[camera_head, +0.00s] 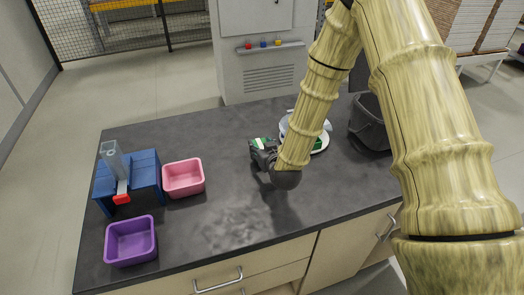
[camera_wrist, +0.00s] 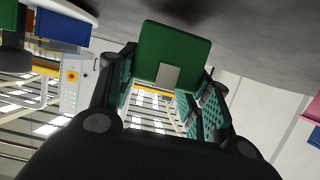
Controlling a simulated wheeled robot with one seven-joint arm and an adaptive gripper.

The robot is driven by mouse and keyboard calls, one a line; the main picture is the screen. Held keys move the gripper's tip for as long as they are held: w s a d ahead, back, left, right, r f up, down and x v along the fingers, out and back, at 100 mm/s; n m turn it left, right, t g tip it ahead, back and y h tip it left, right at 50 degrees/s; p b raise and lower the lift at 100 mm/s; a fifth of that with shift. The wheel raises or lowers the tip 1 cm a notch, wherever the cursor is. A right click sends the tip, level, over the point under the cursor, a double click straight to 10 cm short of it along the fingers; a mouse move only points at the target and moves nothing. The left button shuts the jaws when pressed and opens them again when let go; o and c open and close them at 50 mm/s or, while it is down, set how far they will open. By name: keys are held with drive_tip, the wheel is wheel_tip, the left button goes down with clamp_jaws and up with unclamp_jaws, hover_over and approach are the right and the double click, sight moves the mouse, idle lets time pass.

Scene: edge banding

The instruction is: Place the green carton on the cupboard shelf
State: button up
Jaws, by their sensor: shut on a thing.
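The green carton (camera_wrist: 172,55) shows in the wrist view between the fingers of my gripper (camera_wrist: 165,85), with a pale patch on its near face. My gripper is shut on it. In the head view my gripper (camera_head: 262,152) is low over the middle of the dark counter, and a bit of the carton's green shows at its fingers. Most of the carton is hidden there by the gripper. I cannot tell whether it touches the counter. No cupboard shelf is clearly visible in either view.
A white round plate (camera_head: 322,143) with items lies just right of my gripper, partly behind my arm. A dark bin (camera_head: 369,124) stands farther right. A pink bin (camera_head: 184,178), a purple bin (camera_head: 130,241) and a blue stand (camera_head: 146,172) are left. The counter's front middle is clear.

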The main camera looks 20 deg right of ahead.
drive_tip(key=shift+r, duration=0.95)
drive_tip(key=s+a+b, duration=0.1)
drive_tip(key=s, duration=0.3)
drive_tip(key=s+a+r, duration=0.1)
drive_tip(key=s, duration=0.4)
drive_tip(key=s+a+r+b, duration=0.1)
drive_tip(key=s, duration=0.3)
drive_tip(key=shift+s+a+b, duration=0.2)
drive_tip(key=shift+a+b, duration=0.1)
drive_tip(key=shift+a, duration=0.05)
drive_tip(key=shift+s+a+p, duration=0.25)
drive_tip(key=shift+s+p, duration=0.7)
drive_tip(key=shift+p, duration=0.5)
